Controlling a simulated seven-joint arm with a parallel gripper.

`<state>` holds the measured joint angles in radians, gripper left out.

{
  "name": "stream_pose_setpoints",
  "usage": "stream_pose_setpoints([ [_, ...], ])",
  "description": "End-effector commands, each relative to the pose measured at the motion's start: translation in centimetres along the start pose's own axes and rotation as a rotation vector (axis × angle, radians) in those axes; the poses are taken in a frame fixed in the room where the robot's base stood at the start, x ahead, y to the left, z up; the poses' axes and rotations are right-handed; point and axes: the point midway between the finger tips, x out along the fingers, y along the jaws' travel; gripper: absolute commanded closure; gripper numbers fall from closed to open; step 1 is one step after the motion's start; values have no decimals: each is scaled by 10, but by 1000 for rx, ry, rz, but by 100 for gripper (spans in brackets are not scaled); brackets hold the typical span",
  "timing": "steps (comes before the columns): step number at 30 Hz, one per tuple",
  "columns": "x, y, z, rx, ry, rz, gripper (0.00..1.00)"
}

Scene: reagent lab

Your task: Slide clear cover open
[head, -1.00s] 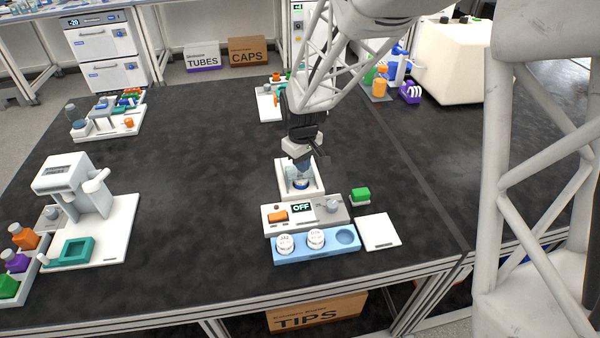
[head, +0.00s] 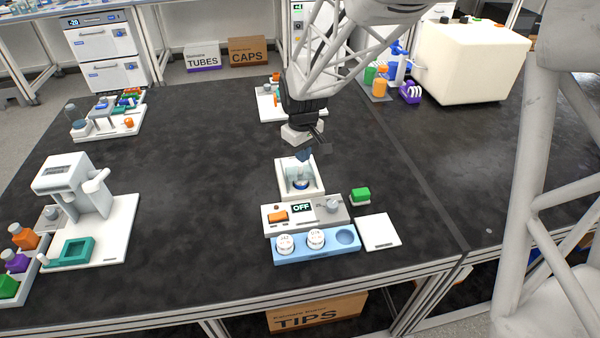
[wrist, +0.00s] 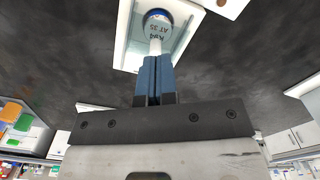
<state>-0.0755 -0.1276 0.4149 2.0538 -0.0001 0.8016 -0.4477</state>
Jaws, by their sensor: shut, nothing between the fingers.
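The white device (head: 281,176) stands on the black bench, with a clear cover (head: 300,172) on its top. A round blue-and-white item shows through or beneath the cover. In the wrist view the white frame (wrist: 122,52) lies ahead of my fingers, and a round labelled item (wrist: 158,22) shows inside it; the cover's exact edges are hard to make out. My gripper (head: 303,155) is just above the back of the device, with its blue fingers (wrist: 154,82) pressed together and empty. I cannot tell whether the fingertips touch the cover.
In front of the device are a control box (head: 343,214) reading OFF, a blue rack (head: 318,254) with two white round pieces, and a white pad (head: 379,232). A green-topped block (head: 361,196) stands right. The bench to the left is clear up to a white machine (head: 112,235).

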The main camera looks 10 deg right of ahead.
Motion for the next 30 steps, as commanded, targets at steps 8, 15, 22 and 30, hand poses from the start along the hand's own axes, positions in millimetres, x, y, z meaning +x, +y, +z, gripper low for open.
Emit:
stream_pose_setpoints([
  [8, -1, 1, -2, -49, 1, 0, 60],
  [15, -6, 3, -7, -264, 2, 1, 58],
  [22, -11, 7, -15, -553, 0, 0, 58],
  [30, -16, 9, -20, -764, 1, 1, 58],
])
